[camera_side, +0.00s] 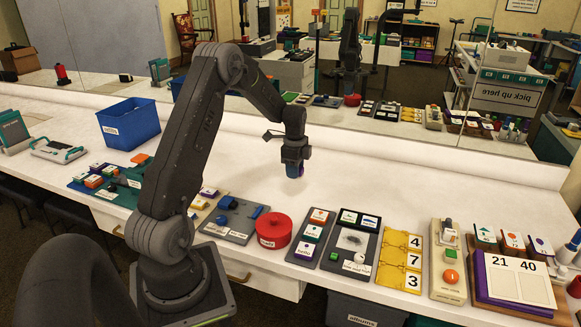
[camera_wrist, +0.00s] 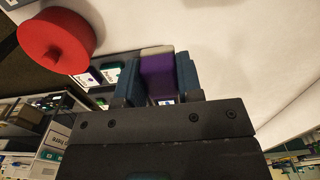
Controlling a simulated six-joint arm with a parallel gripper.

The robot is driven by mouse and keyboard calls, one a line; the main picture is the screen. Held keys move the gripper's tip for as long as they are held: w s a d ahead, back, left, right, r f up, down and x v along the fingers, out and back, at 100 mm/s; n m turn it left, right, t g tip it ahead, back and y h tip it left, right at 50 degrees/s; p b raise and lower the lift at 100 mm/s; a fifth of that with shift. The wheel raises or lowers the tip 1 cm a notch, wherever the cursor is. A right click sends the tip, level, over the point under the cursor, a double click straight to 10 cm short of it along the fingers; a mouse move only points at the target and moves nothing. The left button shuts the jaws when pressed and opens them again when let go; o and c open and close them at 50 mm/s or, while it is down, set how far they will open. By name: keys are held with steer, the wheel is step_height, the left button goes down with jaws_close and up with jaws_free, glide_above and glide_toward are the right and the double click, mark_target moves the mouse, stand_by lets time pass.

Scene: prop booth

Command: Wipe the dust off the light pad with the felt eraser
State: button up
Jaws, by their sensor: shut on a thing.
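The light pad (camera_side: 340,256) is set in a dark board on the table, right of centre in the side view. A dark grey dust smudge (camera_side: 352,239) lies on its pale face. My gripper (camera_side: 294,170) is above the table, behind and to the left of the pad and apart from it. In the wrist view, its blue fingers (camera_wrist: 158,84) are shut on the felt eraser (camera_wrist: 157,72), a purple block with a pale grey end. In the side view, only a small purple bit of the eraser shows below the fingers. I cannot make out the pad in the wrist view.
A red lidded pot (camera_side: 273,231) and a card board (camera_side: 313,238) stand left of the pad; the pot also shows in the wrist view (camera_wrist: 52,44). A yellow number board (camera_side: 401,262) is to its right. A blue bin (camera_side: 128,123) stands back left. The white table behind the boards is clear.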

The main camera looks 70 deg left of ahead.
steer(key=w+d, duration=0.1)
steer(key=d, duration=0.2)
steer(key=w+d, duration=0.1)
steer(key=d, duration=0.2)
steer(key=w+d, duration=0.1)
steer(key=d, duration=0.3)
steer(key=shift+d+f, duration=0.1)
glide_above(337, 236)
steer(key=shift+s+f, duration=0.15)
steer(key=shift+f, duration=2.8)
steer(key=shift+w+d+f, duration=0.25)
steer(key=shift+f, duration=0.4)
steer(key=shift+w+d+f, duration=0.2)
steer(key=shift+w+f, duration=0.05)
steer(key=shift+f, duration=0.4)
steer(key=shift+c, duration=0.4)
steer(key=shift+w+d, duration=2.65)
steer(key=shift+s+a, duration=3.1)
steer(key=shift+w+a, duration=0.15)
steer(key=shift+a, duration=0.05)
steer(key=shift+w+d, duration=3)
steer(key=shift+d, duration=0.1)
steer(key=shift+s+a, duration=2.95)
steer(key=shift+s+a+r, duration=0.1)
steer(key=shift+a+r, duration=0.05)
step_height(337, 236, up, 8)
